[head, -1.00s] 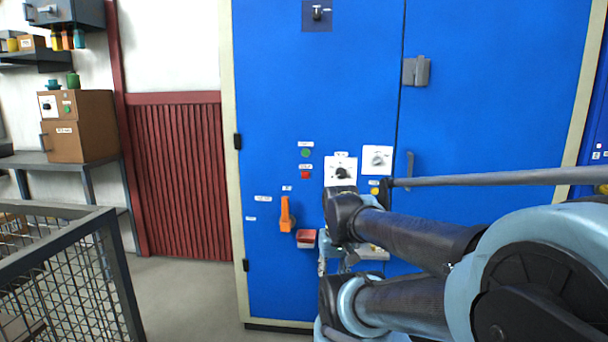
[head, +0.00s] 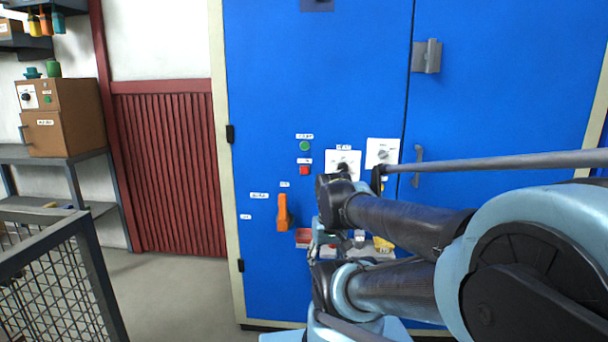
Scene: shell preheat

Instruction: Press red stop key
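My gripper (head: 318,252) seems to be low in front of the door, below the orange handle's level and beneath the red key. It is small and partly hidden by my arm, so its fingers cannot be made out. Nothing visibly touches the red key.
An orange lever handle (head: 283,213) stands out left below the red key. White dial panels (head: 343,163) are to its right, partly behind my arm.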

